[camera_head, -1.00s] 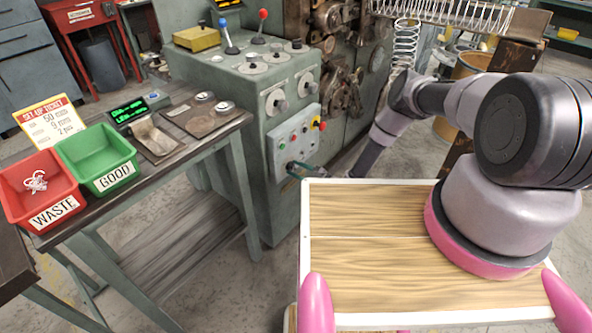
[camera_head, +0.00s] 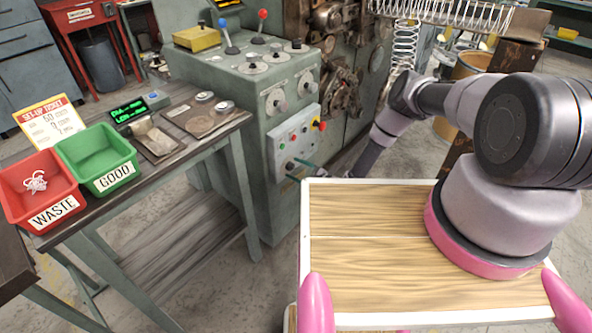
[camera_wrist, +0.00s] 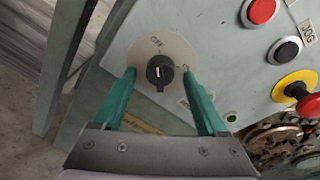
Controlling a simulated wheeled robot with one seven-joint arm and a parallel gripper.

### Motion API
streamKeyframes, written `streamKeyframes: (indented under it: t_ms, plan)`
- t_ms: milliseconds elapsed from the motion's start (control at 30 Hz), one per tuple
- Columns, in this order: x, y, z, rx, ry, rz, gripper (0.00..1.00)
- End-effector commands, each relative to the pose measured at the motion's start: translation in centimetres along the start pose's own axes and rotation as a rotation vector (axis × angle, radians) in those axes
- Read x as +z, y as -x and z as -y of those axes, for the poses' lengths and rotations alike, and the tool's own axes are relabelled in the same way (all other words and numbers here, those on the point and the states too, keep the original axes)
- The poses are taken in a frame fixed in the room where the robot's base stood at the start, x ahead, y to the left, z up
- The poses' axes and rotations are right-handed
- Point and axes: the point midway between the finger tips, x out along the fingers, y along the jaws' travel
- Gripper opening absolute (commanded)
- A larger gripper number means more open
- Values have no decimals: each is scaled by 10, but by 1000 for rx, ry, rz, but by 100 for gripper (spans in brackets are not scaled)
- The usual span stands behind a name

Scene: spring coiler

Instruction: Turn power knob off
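The black power knob (camera_wrist: 160,71) sits on a round pale plate (camera_wrist: 176,48) with lettering that looks like "OFF" at its top edge in the wrist view. A short white mark shows on the knob's face. My gripper (camera_wrist: 157,74) has two teal fingers, one on each side of the knob, with visible gaps between fingers and knob. The gripper is open and holds nothing. In the head view my gripper (camera_head: 299,168) is at the lower left of the light control panel (camera_head: 284,147), and the knob there is small and partly covered.
A red button (camera_wrist: 262,10), a black button (camera_wrist: 285,51) and a red stop button on yellow (camera_wrist: 297,88) lie right of the knob. A workbench with a red waste bin (camera_head: 38,205) and green good bin (camera_head: 97,160) stands left of the machine.

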Motion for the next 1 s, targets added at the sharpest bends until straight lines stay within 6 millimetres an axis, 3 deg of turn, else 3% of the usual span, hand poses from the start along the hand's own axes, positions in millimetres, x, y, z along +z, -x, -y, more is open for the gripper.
streamKeyframes:
  t_ms: [267, 700, 1000]
  plan:
    - [0, 8, 1, -1, -1, -1, 75]
    - [-1, 89, 0, -2, -3, -2, 75]
    - [0, 108, 0, -1, 0, 0, 75]
